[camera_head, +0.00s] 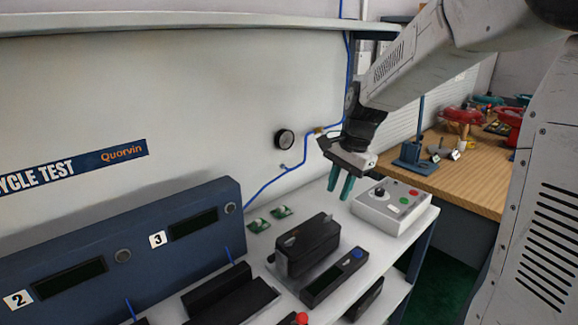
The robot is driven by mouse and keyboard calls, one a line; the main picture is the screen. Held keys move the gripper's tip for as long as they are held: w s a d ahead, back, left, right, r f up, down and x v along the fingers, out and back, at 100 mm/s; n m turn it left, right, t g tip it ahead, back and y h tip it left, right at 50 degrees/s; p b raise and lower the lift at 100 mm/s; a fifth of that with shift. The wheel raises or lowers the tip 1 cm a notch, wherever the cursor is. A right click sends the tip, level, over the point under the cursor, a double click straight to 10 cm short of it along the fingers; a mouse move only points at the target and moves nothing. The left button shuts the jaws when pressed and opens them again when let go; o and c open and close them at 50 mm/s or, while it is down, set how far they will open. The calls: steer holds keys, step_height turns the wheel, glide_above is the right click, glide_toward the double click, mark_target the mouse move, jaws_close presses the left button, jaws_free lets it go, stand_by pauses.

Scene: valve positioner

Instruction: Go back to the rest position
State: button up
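My gripper (341,186) hangs from my arm at the right of the middle, above the white bench. Its two teal fingers point down with a gap between them, and nothing shows in the gap. The fingers are above and behind a black boxy device (308,244) and left of a grey control box (391,207) with a black knob and coloured buttons. I cannot tell for sure whether the fingertips clear the bench top.
A blue test panel (120,255) with dark displays stands at the left. A black handheld unit (335,277), green circuit boards (259,225) and black fixtures (232,299) are on the bench. A wall gauge (284,139) is behind. A wooden bench (468,183) with red parts stands at the right.

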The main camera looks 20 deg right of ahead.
steer(key=s+a+r+n+h, duration=0.1)
steer(key=s+n, duration=0.5)
steer(key=s, duration=0.7)
steer(key=s+a+r+n+h, duration=0.1)
steer(key=s+a+r+n, duration=0.2)
steer(key=s+n, duration=0.4)
steer(key=s+a, duration=0.1)
steer(key=s, duration=0.6)
steer(key=shift+r+n+t, duration=0.25)
steer(key=shift+n+t, duration=0.05)
steer(key=shift+s, duration=0.1)
